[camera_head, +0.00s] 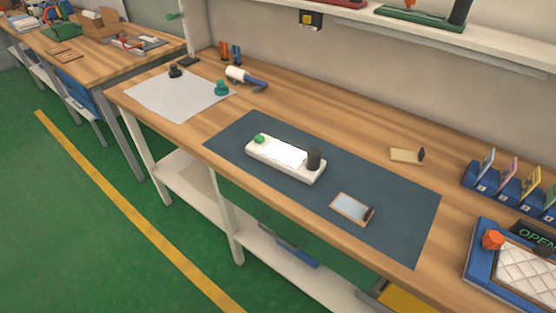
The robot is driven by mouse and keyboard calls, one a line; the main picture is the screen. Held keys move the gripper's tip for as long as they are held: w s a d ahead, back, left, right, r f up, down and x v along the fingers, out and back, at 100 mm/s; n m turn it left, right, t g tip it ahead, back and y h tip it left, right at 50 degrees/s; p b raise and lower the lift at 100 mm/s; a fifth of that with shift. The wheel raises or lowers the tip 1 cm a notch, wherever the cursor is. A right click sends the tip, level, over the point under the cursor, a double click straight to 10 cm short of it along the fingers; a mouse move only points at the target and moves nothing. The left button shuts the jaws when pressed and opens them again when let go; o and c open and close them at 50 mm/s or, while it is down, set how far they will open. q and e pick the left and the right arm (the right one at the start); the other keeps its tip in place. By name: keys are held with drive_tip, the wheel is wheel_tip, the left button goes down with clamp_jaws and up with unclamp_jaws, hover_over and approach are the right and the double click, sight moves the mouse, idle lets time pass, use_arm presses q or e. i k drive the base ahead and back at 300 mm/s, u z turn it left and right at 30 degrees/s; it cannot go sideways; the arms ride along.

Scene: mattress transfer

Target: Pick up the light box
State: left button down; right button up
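A white oblong box (272,164), which looks like the light box, lies on the dark blue mat (237,133) on the wooden workbench. It has a bright white panel on top, a green knob (259,139) at its left end and a black cylinder (314,159) at its right end. It sits at a slant, apart from the other things. Neither of my grippers is in view, and nothing touches the box.
A small framed plate (351,209) lies on the mat right of the box. Behind are a wooden piece (405,156) and a white-and-blue tool (246,78). A blue tray (476,269) and card holders (483,179) stand right. A shelf (440,38) overhangs the back.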

sight(306, 167)
drive_tip(key=u, duration=1.55)
drive_tip(key=i, duration=1.35)
drive_tip(key=z, duration=1.45)
